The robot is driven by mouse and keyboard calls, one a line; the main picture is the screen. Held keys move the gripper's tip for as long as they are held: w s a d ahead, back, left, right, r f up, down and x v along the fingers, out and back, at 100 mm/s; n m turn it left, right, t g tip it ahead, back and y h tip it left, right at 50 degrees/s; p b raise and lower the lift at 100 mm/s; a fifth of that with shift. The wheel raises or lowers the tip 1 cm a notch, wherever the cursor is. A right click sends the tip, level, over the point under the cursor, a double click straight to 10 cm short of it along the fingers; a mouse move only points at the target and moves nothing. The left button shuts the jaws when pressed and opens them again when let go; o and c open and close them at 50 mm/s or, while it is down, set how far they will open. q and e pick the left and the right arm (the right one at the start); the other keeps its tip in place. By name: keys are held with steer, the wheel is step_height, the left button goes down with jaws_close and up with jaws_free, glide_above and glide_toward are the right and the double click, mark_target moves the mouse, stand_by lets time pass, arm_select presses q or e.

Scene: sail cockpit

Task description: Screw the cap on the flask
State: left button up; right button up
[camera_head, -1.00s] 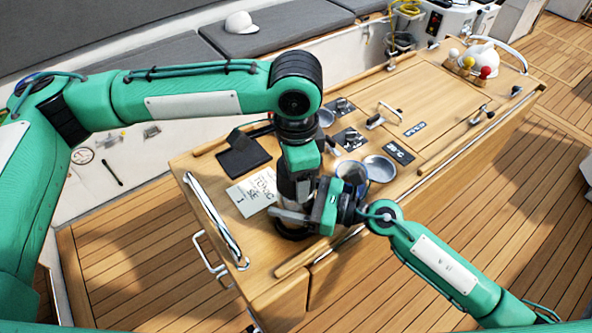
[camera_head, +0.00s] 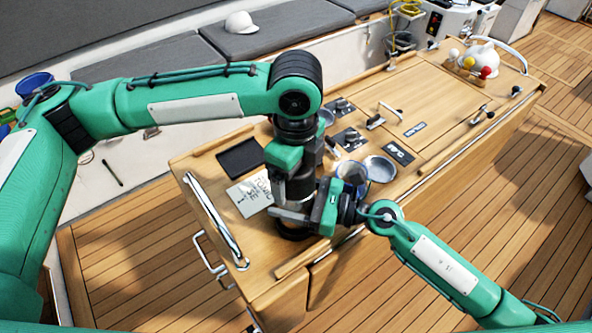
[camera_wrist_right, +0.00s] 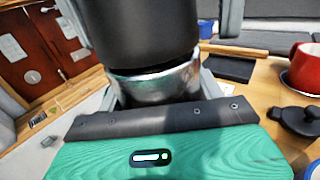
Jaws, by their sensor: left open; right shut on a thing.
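The flask stands upright near the front left of the wooden cockpit table; its dark base (camera_head: 292,232) shows below my right gripper (camera_head: 291,216). My right gripper is shut around the flask, and in the right wrist view its silver band (camera_wrist_right: 155,85) sits between the fingers. A wide dark cylinder (camera_wrist_right: 145,30) sits above the band, with a thin dark gap between; I cannot tell whether this is the cap. My left gripper (camera_head: 298,172) points straight down above the flask, open, at the flask's top. Its fingers and the wrist hide the cap area in the head view.
A black tray (camera_head: 241,158) and a printed card (camera_head: 250,194) lie left of the flask. Metal bowls (camera_head: 380,169) stand close on the right. A metal rail (camera_head: 215,220) edges the left end. A red mug (camera_wrist_right: 303,68) shows in the right wrist view.

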arm_select(q)
steer(key=shift+r, duration=2.25)
steer(key=shift+c, duration=0.5)
steer(key=n, duration=0.2)
steer(key=r+n, duration=0.1)
steer(key=n, duration=0.3)
steer(key=shift+r+n, duration=0.3)
steer(key=shift+r, duration=0.05)
steer(key=n, duration=0.3)
steer(key=shift+r, duration=0.4)
steer(key=n, duration=0.2)
steer(key=r+n, duration=0.1)
steer(key=n, duration=0.1)
steer(key=shift+f, duration=0.1)
